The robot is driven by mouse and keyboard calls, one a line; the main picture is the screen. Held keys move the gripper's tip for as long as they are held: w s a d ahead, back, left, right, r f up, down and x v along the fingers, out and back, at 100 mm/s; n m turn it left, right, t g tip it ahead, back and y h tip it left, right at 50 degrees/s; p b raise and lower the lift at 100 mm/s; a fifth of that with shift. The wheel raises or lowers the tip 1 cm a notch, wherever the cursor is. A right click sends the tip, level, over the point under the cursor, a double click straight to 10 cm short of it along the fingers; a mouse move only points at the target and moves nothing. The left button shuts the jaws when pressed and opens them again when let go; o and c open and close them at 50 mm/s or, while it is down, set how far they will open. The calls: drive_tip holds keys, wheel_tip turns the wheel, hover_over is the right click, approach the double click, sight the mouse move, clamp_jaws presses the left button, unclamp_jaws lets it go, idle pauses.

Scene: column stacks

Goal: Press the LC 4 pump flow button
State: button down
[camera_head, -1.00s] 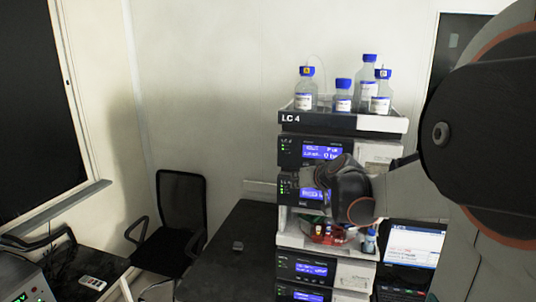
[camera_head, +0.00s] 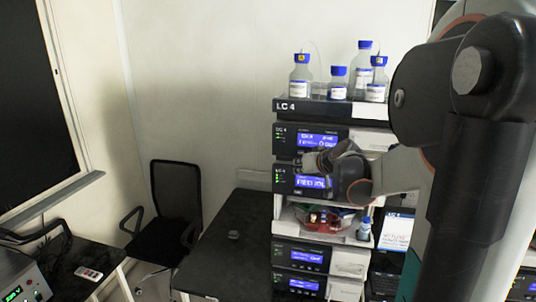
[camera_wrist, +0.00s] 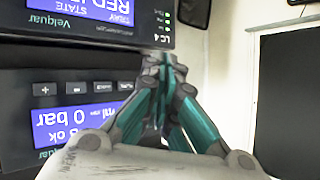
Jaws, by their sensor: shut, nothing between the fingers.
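The LC 4 stack stands at centre right in the head view. Its upper module, the pump (camera_head: 287,141), has a blue display; the wrist view, upside down, shows that display (camera_wrist: 70,122) reading 0 bar. A row of small buttons, including plus (camera_wrist: 45,89) and minus (camera_wrist: 75,88), lies along the display's edge. My gripper (camera_wrist: 164,64) is shut and empty, its fingertips close to the module fronts beside the row's end. In the head view my gripper (camera_head: 308,161) is at the seam between the pump and the module below. Contact cannot be told; the button labels are too small to read.
The module below (camera_head: 284,180) has its own blue display. Bottles with blue caps (camera_head: 300,78) stand in the tray (camera_head: 335,110) on top. A shelf with a red item (camera_head: 322,219) sits lower. A chair (camera_head: 176,195) and a dark bench (camera_head: 225,255) are to the left.

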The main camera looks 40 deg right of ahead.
drive_tip(key=shift+w+d+b, duration=0.35)
drive_tip(key=shift+w+d, duration=1.1)
drive_tip(key=shift+d, duration=0.3)
drive_tip(key=shift+w+d, duration=0.25)
drive_tip(key=shift+d, duration=0.05)
drive_tip(key=shift+w+d, duration=0.25)
drive_tip(key=shift+d, duration=0.05)
idle(1.1)
drive_tip(key=shift+s+a+b, duration=0.1)
drive_tip(key=shift+b, duration=0.2)
drive_tip(key=shift+s+a, duration=0.45)
drive_tip(key=shift+a, duration=0.1)
drive_tip(key=shift+s+a, duration=1.65)
drive_tip(key=shift+a, duration=0.3)
